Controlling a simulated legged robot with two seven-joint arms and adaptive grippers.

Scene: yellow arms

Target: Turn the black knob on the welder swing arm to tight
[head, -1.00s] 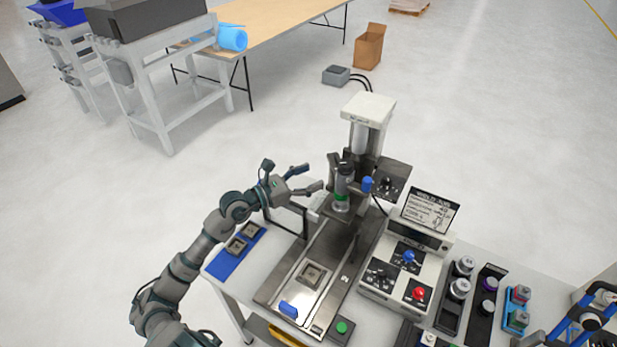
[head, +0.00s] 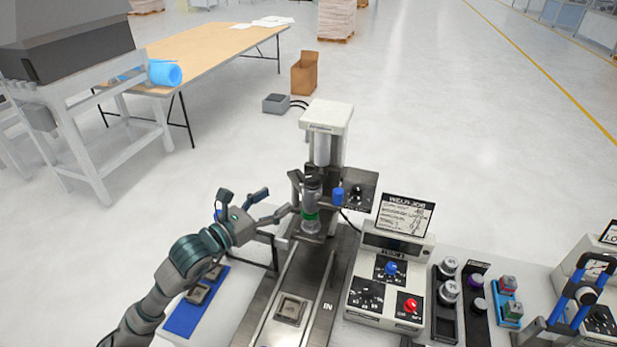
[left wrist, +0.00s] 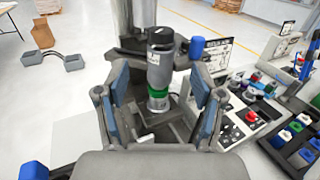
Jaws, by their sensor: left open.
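The welder (head: 327,118) stands at centre in the head view, with a grey cylindrical head (head: 311,200) banded in green. A dark plate with a small black knob (head: 357,190) is to the right of its column; I cannot read the knob's setting. A blue knob (head: 338,196) sits beside the cylinder. My left gripper (head: 279,201) is open and empty, just left of the cylinder, its fingers pointing towards it. In the left wrist view the cylinder (left wrist: 160,65) shows between and beyond the spread fingers (left wrist: 163,100), and the blue knob (left wrist: 197,47) is right of it. My right gripper is not in view.
A control box (head: 385,290) with blue and red knobs stands right of the welder. A slide track with a square part (head: 291,308) runs in front. A blue mat (head: 185,318) with parts lies at left.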

